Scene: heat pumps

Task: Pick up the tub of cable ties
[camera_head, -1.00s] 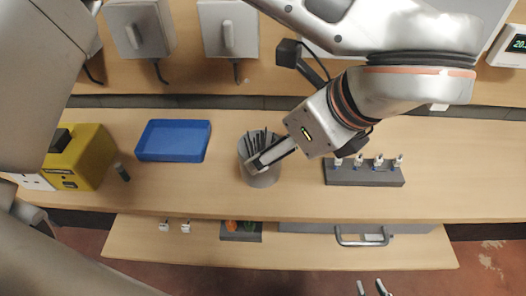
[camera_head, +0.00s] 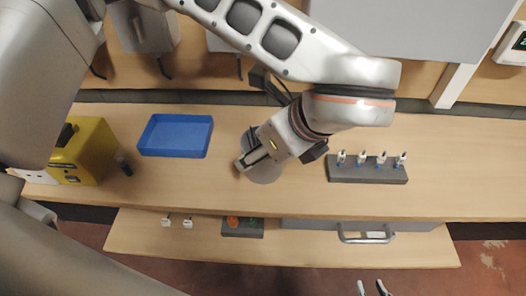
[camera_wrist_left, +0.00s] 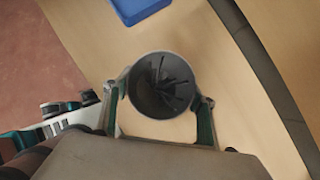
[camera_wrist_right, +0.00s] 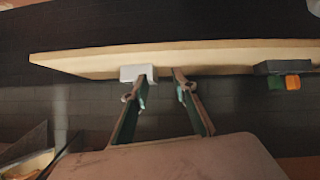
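The grey tub (camera_head: 265,176) stands on the bench, with my left gripper (camera_head: 251,158) over it and hiding most of its mouth. In the left wrist view, the round tub (camera_wrist_left: 150,108) holds dark cable ties and lies between the two fingers of my left gripper (camera_wrist_left: 160,98). The fingers are spread on either side, close to its rim; I cannot tell whether they touch it. My right gripper (camera_head: 374,288) shows only as two separated fingertips at the bottom of the head view. In the right wrist view its fingers (camera_wrist_right: 165,78) are apart with nothing held.
A blue tray (camera_head: 175,136) and a yellow box (camera_head: 88,152) stand left of the tub. A dark rack (camera_head: 366,170) with several small fittings is to the right. A lower shelf (camera_head: 140,243) carries a small tray (camera_head: 242,229) and a grey case with a handle (camera_head: 365,238).

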